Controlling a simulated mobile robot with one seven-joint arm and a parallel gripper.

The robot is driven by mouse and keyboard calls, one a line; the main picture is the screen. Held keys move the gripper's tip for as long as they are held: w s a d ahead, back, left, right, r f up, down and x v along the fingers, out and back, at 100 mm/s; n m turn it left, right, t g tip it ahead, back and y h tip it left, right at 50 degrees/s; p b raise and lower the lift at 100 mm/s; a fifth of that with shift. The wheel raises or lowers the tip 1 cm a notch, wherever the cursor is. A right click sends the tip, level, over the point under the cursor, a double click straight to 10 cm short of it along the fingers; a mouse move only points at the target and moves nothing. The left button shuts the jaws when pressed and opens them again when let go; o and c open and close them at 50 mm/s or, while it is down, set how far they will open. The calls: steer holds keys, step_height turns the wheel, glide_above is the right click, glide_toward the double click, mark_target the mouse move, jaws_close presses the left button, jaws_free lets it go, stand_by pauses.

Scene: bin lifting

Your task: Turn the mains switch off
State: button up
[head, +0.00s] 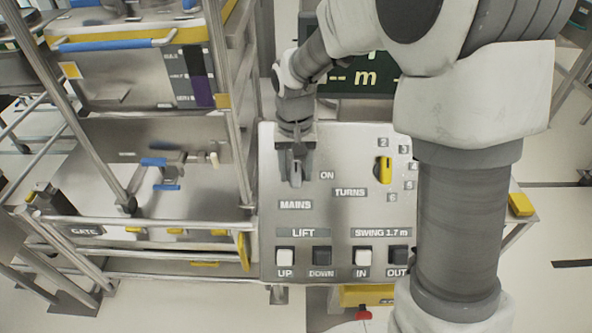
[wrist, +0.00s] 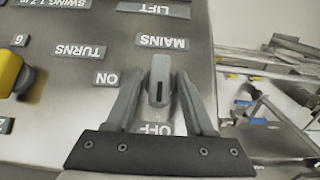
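The mains switch is a grey lever knob (wrist: 158,80) on the steel control panel, above the MAINS label (head: 295,205) in the head view. The ON label (head: 327,175) is to its right there. In the wrist view, which is upside down, the knob's dark mark faces the OFF label (wrist: 155,128), and the ON label lies off to the side. My gripper (wrist: 160,77) is open, with one finger on each side of the knob and a small gap showing at both sides. In the head view my gripper (head: 296,172) covers the OFF label.
The panel also has a yellow TURNS dial (head: 383,170) and a row of LIFT and SWING buttons (head: 341,256) below. A dark display (head: 355,78) stands behind. A metal frame with rails (head: 235,130) is close on the left. My arm hides the panel's right side.

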mark_target(295, 169)
steer(key=shift+o, duration=0.2)
steer(key=shift+r, duration=0.15)
step_height(295, 169, up, 17)
stand_by(0.4)
steer(key=shift+a+r, duration=0.1)
